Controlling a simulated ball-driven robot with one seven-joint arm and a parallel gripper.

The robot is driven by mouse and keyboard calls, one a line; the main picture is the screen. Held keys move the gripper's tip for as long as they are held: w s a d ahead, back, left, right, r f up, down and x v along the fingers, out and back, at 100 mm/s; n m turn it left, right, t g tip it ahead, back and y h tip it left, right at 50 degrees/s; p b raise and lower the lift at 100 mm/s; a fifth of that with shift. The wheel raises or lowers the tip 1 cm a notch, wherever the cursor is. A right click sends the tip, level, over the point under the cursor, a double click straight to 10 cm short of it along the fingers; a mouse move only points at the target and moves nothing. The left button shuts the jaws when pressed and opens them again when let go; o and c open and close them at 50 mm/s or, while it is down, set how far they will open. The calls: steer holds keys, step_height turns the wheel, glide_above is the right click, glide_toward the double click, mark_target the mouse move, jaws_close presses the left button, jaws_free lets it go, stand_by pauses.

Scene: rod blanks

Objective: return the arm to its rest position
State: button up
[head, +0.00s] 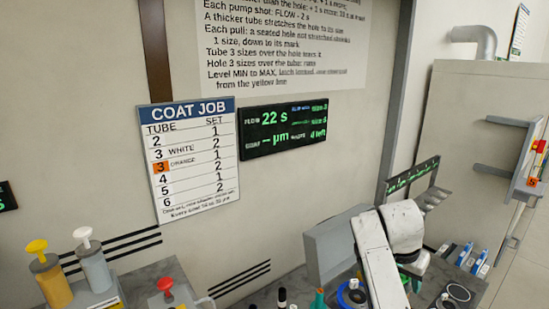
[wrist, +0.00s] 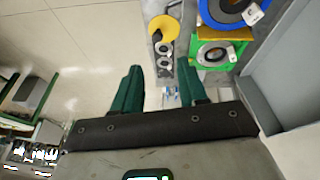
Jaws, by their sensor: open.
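My arm (head: 378,262), white and jointed, reaches over the bench at the lower right of the head view. My gripper (wrist: 159,80) shows in the wrist view as two green fingers set well apart, with nothing between them. Floor and the edge of a bench with rings and tools lie beyond the fingers. In the head view the gripper is mostly hidden behind the arm.
The wrist view shows a yellow disc (wrist: 164,28), a blue ring (wrist: 232,10) and a green block (wrist: 215,52) near the fingers. A grey box (head: 335,244) stands beside the arm. Pump bottles, one yellow (head: 52,282), stand at the left. Floor is open at left in the wrist view.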

steer(key=s+a+f+n+y, duration=0.1)
steer(key=s+f+n, duration=0.1)
steer(key=s+f, duration=0.75)
steer(key=s+a+f+n+y, duration=0.1)
steer(key=s+f+n, duration=0.2)
steer(key=s+f, duration=0.65)
steer(key=s+a+r+n, duration=0.1)
steer(key=s+n, duration=0.1)
steer(key=s, duration=1)
steer(key=s+a+r+n+y, duration=0.1)
steer(key=s+n, duration=0.1)
steer(key=s, duration=1.1)
steer(key=shift+s+a+r+g+y+p, duration=0.3)
steer(key=shift+a+r, duration=0.1)
steer(key=shift+o, duration=0.2)
